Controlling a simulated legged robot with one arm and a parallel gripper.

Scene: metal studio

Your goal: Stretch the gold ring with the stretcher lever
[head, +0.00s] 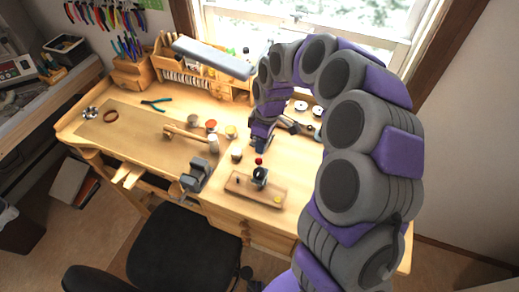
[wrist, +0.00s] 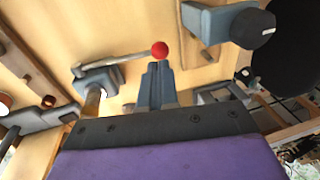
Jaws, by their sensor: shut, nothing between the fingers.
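The stretcher (head: 260,178) is a small dark device on a wooden board near the bench's front edge. Its lever, with a red ball knob (head: 258,161), stands up from it. In the wrist view the metal lever (wrist: 122,59) runs from a grey block (wrist: 95,82) to the red knob (wrist: 159,49). A small yellow round thing (head: 277,199) at the board's right end may be the gold ring; it is too small to tell. My gripper (head: 259,149) is shut and empty, just behind the knob. In the wrist view its fingertips (wrist: 160,66) appear close to the knob; contact is unclear.
A grey vise (head: 195,175) sits at the bench's front edge, left of the stretcher. A mallet (head: 190,138) and small round pots (head: 211,125) lie left of my gripper. A grey lamp (head: 213,57) hangs above the back. A black chair (head: 180,250) stands in front.

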